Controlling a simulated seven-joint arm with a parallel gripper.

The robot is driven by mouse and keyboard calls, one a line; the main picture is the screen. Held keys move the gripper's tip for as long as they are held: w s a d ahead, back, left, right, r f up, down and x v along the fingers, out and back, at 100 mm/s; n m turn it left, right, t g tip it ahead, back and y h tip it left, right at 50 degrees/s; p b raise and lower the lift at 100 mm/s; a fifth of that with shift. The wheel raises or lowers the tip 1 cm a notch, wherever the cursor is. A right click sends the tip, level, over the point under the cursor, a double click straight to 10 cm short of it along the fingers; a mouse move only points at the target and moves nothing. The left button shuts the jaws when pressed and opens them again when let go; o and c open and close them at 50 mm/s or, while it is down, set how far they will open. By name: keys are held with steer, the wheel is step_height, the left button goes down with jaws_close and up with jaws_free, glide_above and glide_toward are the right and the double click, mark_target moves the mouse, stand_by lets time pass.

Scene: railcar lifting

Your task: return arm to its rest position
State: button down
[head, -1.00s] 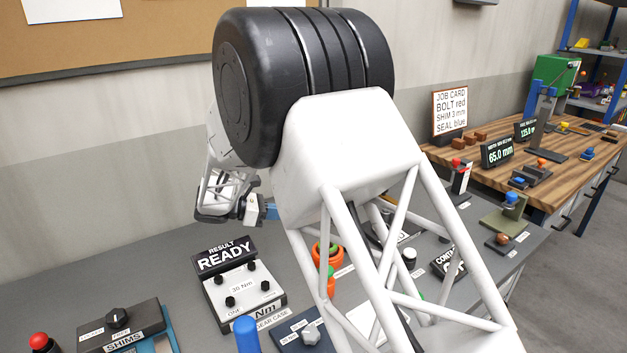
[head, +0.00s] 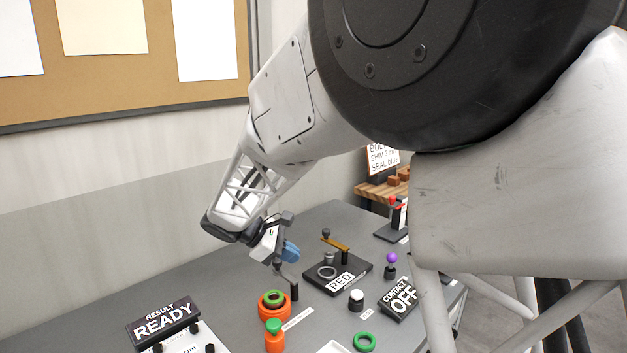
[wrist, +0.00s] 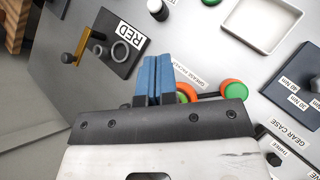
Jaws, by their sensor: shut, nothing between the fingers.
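My gripper (head: 290,250) shows in the head view above the grey bench, near a small crank-like post, with blue fingers pointing down and to the right. In the wrist view its two blue fingers (wrist: 157,75) lie side by side, shut, with nothing between them. My forearm reaches down to it from the large black joint that fills the upper right of the head view. That joint and the white link hide the right part of the bench.
Below the gripper are orange and green round parts (head: 273,303), a fixture labelled RED (head: 338,278), a purple-knobbed post (head: 390,262) and a CONTACT OFF sign (head: 400,300). A RESULT READY box (head: 163,322) stands at the lower left. A white tray (wrist: 270,22) shows in the wrist view.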

steer(key=s+d+r+m+g+y, duration=0.15)
steer(key=s+d+r+m, duration=0.25)
steer(key=s+d, duration=0.45)
steer(key=s+d+m+y, duration=0.2)
steer(key=s+d+m, duration=0.2)
steer(key=s, duration=0.4)
steer(key=s+d+m+t+y, duration=0.1)
steer(key=s+d+m+y, duration=0.2)
steer(key=s+d, duration=0.3)
steer(key=s+d+m+t+y, duration=0.1)
steer(key=s+d+m+y, duration=0.2)
steer(key=s, duration=0.9)
steer(key=d+m, duration=0.2)
steer(key=shift+d+f+m, duration=0.2)
steer(key=shift+d+m, duration=0.1)
